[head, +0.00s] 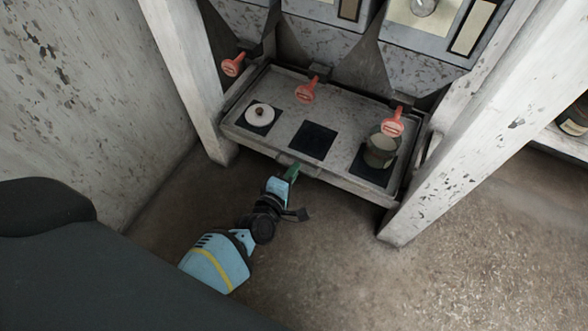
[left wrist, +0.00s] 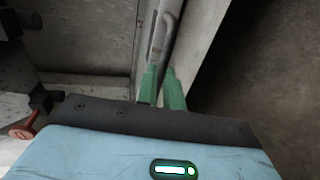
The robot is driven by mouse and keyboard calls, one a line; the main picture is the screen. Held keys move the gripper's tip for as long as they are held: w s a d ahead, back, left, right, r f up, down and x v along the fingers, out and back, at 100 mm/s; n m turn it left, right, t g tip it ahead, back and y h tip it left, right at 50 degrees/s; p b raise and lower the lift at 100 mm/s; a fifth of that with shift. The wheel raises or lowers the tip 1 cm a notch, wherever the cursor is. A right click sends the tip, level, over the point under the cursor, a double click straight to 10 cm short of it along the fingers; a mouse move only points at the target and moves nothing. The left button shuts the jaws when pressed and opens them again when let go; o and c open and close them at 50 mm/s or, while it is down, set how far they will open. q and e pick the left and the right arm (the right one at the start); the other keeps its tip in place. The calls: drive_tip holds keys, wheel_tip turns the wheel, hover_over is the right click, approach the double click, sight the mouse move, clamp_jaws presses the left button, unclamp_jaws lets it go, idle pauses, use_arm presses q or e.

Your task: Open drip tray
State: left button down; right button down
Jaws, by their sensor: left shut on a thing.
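The drip tray (head: 270,147) is a grey, worn metal tray low between two pale posts, with dark square pads on its top. My left gripper (head: 292,172) is at the middle of its front edge, with green fingers shut on the tray's handle (head: 305,167). In the left wrist view the green fingers (left wrist: 162,88) close around the handle (left wrist: 163,35), which runs along the tray's front face. The fingers hide part of the handle. My right gripper is not in either view.
A white round lid (head: 260,115) sits on the left pad and a jar (head: 380,150) on the right pad. Several red taps (head: 306,90) hang above the tray. A pale post (head: 195,80) stands at the left and another (head: 460,130) at the right. The floor (head: 330,250) in front is clear.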

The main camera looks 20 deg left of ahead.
use_arm(q)
drive_tip(key=f+p+v, duration=0.2)
drive_tip(key=v, duration=0.8)
drive_tip(key=s+f+p+v, duration=0.1)
drive_tip(key=f+v, duration=0.1)
drive_tip(key=v, duration=0.9)
drive_tip(key=shift+s+p, duration=0.3)
drive_tip(key=shift+p, duration=0.05)
drive_tip(key=shift+f, duration=0.1)
drive_tip(key=c, duration=1.5)
unclamp_jaws()
drive_tip(key=p+v, duration=0.1)
drive_tip(key=v, duration=0.6)
drive_tip(key=shift+s+p, duration=0.35)
drive_tip(key=shift+p, duration=0.05)
